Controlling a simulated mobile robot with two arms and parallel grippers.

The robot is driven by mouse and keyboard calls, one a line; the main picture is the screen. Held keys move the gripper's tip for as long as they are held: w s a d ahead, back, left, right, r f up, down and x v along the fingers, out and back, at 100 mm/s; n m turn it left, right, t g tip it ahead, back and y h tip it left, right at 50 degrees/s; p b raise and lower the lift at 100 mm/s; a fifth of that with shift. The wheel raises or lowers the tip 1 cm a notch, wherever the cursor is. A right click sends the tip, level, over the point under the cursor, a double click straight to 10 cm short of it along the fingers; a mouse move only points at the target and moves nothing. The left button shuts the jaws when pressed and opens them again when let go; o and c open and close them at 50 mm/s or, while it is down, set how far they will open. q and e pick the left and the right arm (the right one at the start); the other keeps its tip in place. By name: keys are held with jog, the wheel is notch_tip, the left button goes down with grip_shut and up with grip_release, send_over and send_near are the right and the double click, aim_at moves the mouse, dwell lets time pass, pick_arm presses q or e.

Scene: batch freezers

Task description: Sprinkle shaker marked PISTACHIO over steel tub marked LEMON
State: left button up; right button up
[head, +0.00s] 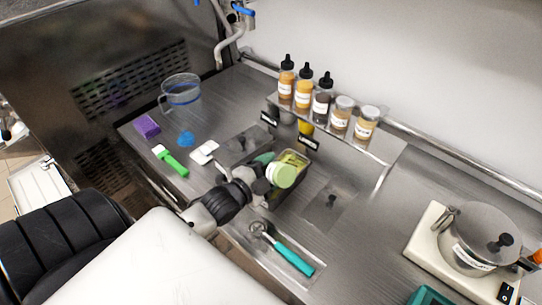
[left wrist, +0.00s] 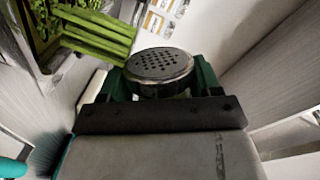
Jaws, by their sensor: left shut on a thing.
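My left gripper (head: 268,180) is shut on a small shaker (head: 283,175) with a pale green and white body, at the front side of a steel tub (head: 306,160). The shaker looks tilted; its marking is not readable. The tub holds something yellow-green, and a dark label (head: 308,144) that seems to read LEMON stands behind it. In the left wrist view the shaker's perforated round cap (left wrist: 160,66) shows between the jaws (left wrist: 160,85), with green slats (left wrist: 95,32) beyond it at upper left. My right gripper is not in view.
Several bottles and jars (head: 323,104) stand on the back shelf. A scoop with a teal handle (head: 292,261) lies in front of the tub. A clear jug (head: 181,92), purple block (head: 146,126) and green-handled tool (head: 172,161) are left; a lidded steel pot (head: 480,240) is right.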

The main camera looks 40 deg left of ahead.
pick_arm(q)
jog(key=shift+f, duration=0.5)
jog(key=shift+r+p, duration=0.85)
jog(key=shift+f+b, duration=0.6)
jog(key=shift+f, duration=0.3)
jog(key=shift+w, duration=0.1)
jog(key=shift+m+b, duration=0.3)
jog(key=shift+m, duration=1.6)
jog(key=shift+t, duration=0.3)
jog(key=shift+r, duration=0.15)
